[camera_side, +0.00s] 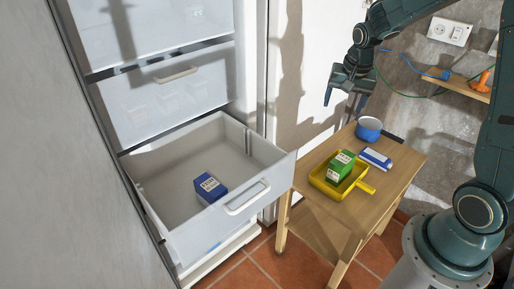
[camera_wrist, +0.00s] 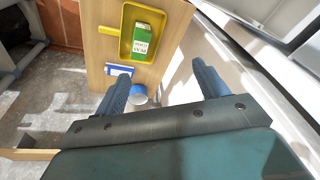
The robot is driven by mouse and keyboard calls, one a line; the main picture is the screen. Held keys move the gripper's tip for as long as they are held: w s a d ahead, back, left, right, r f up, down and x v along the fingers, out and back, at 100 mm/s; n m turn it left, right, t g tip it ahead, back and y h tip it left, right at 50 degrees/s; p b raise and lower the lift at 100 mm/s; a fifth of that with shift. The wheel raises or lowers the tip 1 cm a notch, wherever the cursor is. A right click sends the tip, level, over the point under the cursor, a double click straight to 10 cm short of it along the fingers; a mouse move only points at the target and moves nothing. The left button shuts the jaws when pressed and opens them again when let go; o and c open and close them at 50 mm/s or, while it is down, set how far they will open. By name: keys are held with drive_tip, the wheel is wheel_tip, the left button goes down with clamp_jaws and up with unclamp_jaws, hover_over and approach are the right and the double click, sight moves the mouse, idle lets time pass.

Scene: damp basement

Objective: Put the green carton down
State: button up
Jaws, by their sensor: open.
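The green carton (camera_side: 341,166) stands in a yellow tray with a handle (camera_side: 361,180) on the small wooden table (camera_side: 400,178). It also shows in the wrist view (camera_wrist: 142,42), inside the yellow tray (camera_wrist: 126,16). My gripper (camera_side: 345,100) is open and empty, above and behind the table's far end, well apart from the carton. In the wrist view its two blue fingers are spread wide (camera_wrist: 162,86) with nothing between them.
A blue bowl (camera_side: 368,129) and a blue-and-white box (camera_side: 376,159) are on the table beside the tray. An open drawer (camera_side: 165,180) at left holds a blue carton (camera_side: 210,187). A shelf with an orange-handled tool (camera_side: 483,82) is on the right wall.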

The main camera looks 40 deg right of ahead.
drive_tip(key=s+a+r+n+t, duration=0.2)
drive_tip(key=s+a+r+n, duration=0.4)
drive_tip(key=s+a+r, duration=0.35)
drive_tip(key=s+a+r+n+y, duration=0.1)
drive_tip(key=s+a+n, duration=0.1)
drive_tip(key=s, duration=0.3)
drive_tip(key=s+a+r+n+t, duration=0.1)
drive_tip(key=s+a+n, duration=0.2)
drive_tip(key=s+a, duration=0.1)
drive_tip(key=shift+s+r+n+y, duration=0.3)
drive_tip(key=shift+s+r+y, duration=0.1)
drive_tip(key=shift+s, duration=0.3)
